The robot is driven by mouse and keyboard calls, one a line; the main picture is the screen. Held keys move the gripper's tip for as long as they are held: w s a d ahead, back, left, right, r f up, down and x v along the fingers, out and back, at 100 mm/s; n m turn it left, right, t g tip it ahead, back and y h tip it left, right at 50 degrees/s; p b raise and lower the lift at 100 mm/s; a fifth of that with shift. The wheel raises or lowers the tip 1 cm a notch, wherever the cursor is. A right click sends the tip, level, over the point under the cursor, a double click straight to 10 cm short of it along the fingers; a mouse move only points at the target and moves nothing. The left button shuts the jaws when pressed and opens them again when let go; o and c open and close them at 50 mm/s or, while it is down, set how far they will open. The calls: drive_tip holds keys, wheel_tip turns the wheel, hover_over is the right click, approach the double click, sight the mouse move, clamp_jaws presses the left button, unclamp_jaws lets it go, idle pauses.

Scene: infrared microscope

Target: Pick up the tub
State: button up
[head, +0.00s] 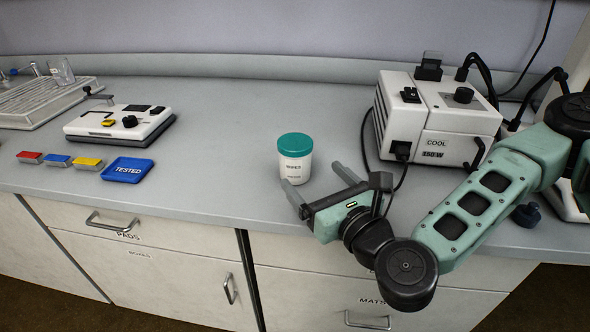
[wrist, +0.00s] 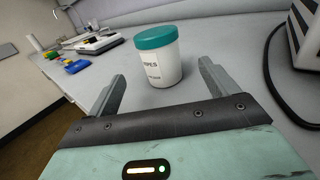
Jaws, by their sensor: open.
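The tub (head: 295,165) is a white round container with a teal lid and a printed label. It stands upright on the grey counter, near the middle. My gripper (head: 314,180) is open, its two fingers pointing toward the tub from the right front. The gripper (wrist: 162,80) holds nothing. I cannot tell whether the left finger in the head view touches the tub.
A white box marked COOL (head: 436,118) stands right of the tub, with a black cable (head: 402,180) hanging onto the counter. A white device (head: 120,122), a blue TESTED tray (head: 127,169) and small coloured blocks (head: 58,160) are on the left.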

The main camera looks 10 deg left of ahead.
sight(296, 157)
drive_tip(key=x, duration=0.8)
drive_tip(key=shift+a, duration=0.1)
drive_tip(key=c, duration=1.1)
